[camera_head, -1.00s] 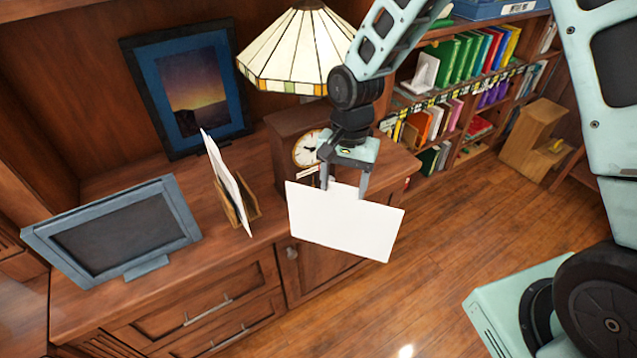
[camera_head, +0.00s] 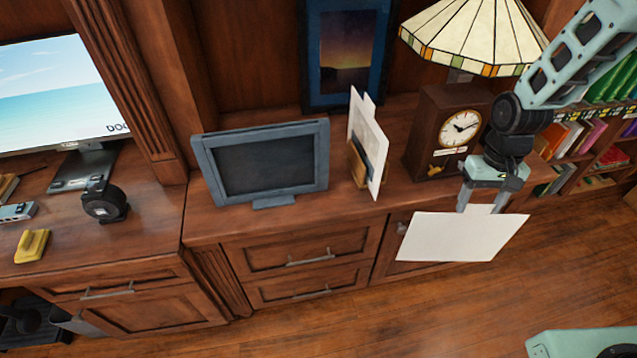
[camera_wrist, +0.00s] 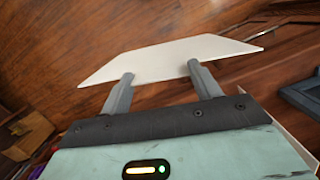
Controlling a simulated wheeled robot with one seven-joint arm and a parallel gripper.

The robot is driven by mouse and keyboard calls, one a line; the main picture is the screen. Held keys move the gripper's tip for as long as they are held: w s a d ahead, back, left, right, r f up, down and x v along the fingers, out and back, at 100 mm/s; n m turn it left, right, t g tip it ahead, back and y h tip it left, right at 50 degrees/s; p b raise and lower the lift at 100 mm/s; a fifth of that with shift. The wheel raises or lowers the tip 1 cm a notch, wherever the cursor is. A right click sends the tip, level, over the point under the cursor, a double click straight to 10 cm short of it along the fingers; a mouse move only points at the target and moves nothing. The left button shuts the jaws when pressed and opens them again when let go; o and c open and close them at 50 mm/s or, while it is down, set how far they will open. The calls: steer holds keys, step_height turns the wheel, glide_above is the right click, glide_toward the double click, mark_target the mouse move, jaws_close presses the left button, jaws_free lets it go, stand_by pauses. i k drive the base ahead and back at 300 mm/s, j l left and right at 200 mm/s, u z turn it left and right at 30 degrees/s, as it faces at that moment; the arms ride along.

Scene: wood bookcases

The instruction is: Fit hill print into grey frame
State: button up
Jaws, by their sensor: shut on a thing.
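My gripper (camera_head: 481,208) is shut on a white card (camera_head: 460,238) by its top tab. The card hangs in front of the cabinet, right of the grey frame. Only its blank side shows, so I cannot tell which picture it bears. In the wrist view the card (camera_wrist: 165,62) lies across my fingertips (camera_wrist: 160,72). The grey frame (camera_head: 265,160) stands upright on the cabinet top, with a dark, empty-looking panel. Part of a dark grey object, probably this frame, shows at the right edge of the wrist view (camera_wrist: 300,97).
A wooden holder (camera_head: 357,165) with upright cards (camera_head: 371,140) stands between the frame and a clock (camera_head: 459,130). A lamp (camera_head: 470,35) and a blue-framed picture (camera_head: 345,55) are behind. A monitor (camera_head: 55,90), black tape dispenser (camera_head: 103,203) and yellow object (camera_head: 32,246) are left.

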mark_target(265, 166)
steer(key=j+u, duration=0.25)
steer(key=j, duration=2.5)
steer(key=k, duration=0.05)
